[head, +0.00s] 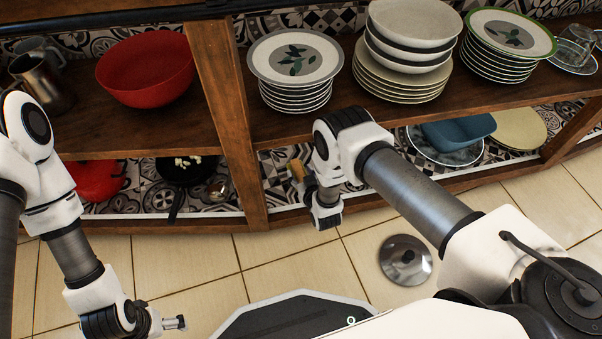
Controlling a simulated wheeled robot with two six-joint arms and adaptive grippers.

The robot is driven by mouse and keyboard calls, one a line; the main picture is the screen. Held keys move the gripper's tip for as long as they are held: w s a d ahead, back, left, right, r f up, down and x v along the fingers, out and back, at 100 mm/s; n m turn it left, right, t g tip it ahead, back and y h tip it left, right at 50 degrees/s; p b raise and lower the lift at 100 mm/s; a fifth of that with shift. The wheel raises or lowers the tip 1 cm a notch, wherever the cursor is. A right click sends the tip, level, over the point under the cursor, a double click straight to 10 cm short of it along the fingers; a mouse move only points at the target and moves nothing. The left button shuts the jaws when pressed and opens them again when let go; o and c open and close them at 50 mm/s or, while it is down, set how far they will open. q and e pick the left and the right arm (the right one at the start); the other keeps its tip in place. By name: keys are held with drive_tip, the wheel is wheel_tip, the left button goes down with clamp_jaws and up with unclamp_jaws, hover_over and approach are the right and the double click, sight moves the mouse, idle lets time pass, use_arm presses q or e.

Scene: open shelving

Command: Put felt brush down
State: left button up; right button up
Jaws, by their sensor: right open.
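A small tan-brown piece (296,170) shows at the lower shelf's front, right by my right gripper; it may be the felt brush, but it is too small to be sure. My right gripper (305,185) is open, partly hidden by its own wrist, in front of the lower shelf opening. I cannot tell whether it touches the piece. My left gripper (176,322) hangs low at the left above the floor, away from the shelves. Its fingers are too small to tell whether they are apart.
The upper shelf holds a red bowl (147,69), metal mugs (43,83) and stacked plates (295,62) and bowls (413,25). A dark pan (187,170) and a blue dish (459,131) sit below. A wooden upright (228,110) divides the shelving. A metal lid (405,260) lies on the tiled floor.

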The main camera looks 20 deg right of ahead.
drive_tip(key=shift+s+r, duration=0.25)
drive_tip(key=shift+r, duration=0.1)
drive_tip(key=p+v, duration=0.5)
drive_tip(key=v, duration=0.6)
drive_tip(key=shift+s, duration=0.2)
drive_tip(key=shift+o, duration=0.5)
drive_tip(key=shift+g, duration=0.7)
drive_tip(key=b+x, duration=0.2)
drive_tip(key=x, duration=0.2)
drive_tip(key=b+x, duration=0.3)
drive_tip(key=x, duration=0.2)
drive_tip(key=b+x, duration=0.2)
drive_tip(key=x, duration=0.3)
drive_tip(key=shift+w+r+b, duration=0.3)
drive_tip(key=shift+w+r, duration=0.05)
drive_tip(key=shift+w, duration=0.3)
drive_tip(key=shift+r, duration=0.2)
clamp_jaws()
